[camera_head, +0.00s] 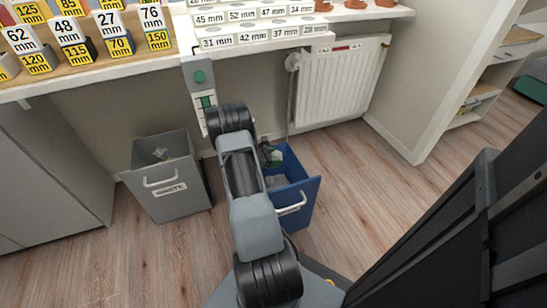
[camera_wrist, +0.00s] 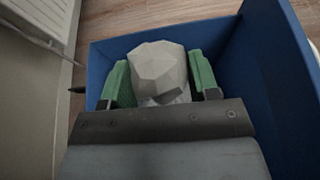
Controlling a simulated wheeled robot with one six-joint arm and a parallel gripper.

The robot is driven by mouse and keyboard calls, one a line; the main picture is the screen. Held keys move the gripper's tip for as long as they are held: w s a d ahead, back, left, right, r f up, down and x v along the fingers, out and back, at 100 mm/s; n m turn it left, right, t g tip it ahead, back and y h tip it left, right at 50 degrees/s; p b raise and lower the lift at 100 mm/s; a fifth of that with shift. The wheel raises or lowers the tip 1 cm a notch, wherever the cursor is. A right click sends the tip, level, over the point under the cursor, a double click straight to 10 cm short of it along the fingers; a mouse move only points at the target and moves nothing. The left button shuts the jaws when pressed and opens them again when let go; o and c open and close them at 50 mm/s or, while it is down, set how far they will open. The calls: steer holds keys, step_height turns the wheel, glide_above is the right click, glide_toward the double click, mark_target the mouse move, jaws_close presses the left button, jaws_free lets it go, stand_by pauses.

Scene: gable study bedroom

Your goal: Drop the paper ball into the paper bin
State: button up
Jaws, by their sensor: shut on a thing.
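The paper ball (camera_wrist: 158,68) is a pale grey, faceted lump between the green finger pads of my gripper (camera_wrist: 161,78) in the wrist view. My gripper is shut on it. The blue bin (camera_head: 305,194) stands on the floor with a white handle on its front. Its blue walls (camera_wrist: 240,45) surround the ball and fingers in the wrist view, so my gripper is over or within the bin's opening; the exact height is hard to tell. In the head view my arm covers the bin's left part, and the ball is not clearly visible.
A grey bin (camera_head: 170,182) with a white handle and label stands left of the blue bin, with a crumpled piece inside. A grey cabinet (camera_head: 50,165) is farther left. A radiator (camera_head: 342,82) hangs behind. A shelf of numbered blocks runs above. Floor at right is clear.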

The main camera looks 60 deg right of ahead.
steer(key=o, duration=1)
steer(key=p+v, duration=0.4)
steer(key=v, duration=1)
